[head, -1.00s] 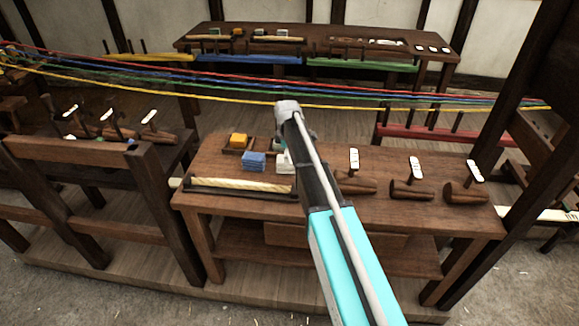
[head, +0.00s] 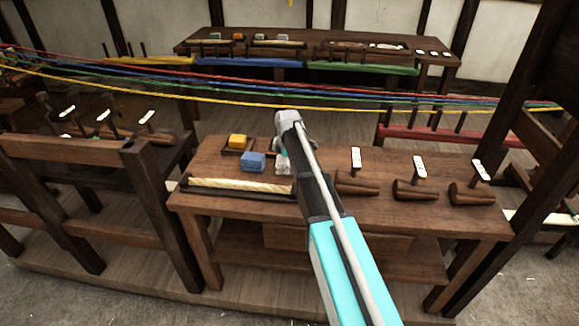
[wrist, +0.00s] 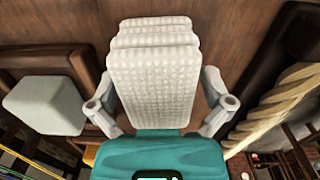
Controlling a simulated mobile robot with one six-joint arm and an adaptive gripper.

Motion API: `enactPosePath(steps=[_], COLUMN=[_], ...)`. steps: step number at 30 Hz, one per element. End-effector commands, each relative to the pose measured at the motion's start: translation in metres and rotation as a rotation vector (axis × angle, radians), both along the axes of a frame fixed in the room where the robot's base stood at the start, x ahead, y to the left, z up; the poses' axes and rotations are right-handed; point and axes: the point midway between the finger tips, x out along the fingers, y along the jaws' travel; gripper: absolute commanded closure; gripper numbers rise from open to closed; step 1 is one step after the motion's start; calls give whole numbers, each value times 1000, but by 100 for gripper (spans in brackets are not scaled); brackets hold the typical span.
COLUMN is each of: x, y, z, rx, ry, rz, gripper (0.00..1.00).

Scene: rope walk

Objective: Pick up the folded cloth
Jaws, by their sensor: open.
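The folded cloth (wrist: 153,70) is a white, waffle-textured stack of layers lying on the wooden bench. In the head view the white cloth (head: 284,169) shows just left of my arm, partly hidden by it. My gripper (wrist: 160,106) is open and empty, with one finger on each side of the cloth's near part in the wrist view. In the head view my gripper (head: 281,152) is low over the cloth, mostly hidden by my wrist. I cannot tell whether the fingers touch the cloth.
A blue folded stack (head: 253,161) and a yellow block (head: 238,141) are to the left. A pale block (wrist: 46,103) sits by the cloth. A thick rope (head: 240,185) lies along the front. Wooden tools (head: 415,189) stand right. Coloured strands (head: 220,90) stretch behind.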

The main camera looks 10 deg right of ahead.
Motion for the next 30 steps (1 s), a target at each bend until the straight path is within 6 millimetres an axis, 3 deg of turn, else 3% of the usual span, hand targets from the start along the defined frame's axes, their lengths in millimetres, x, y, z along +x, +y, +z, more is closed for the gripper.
enactPosePath(steps=[8,20,30], x=[0,0,0], y=[0,0,0], z=[0,0,1], rx=[0,0,0], ry=[0,0,1], rz=[0,0,0], gripper=[0,71,71])
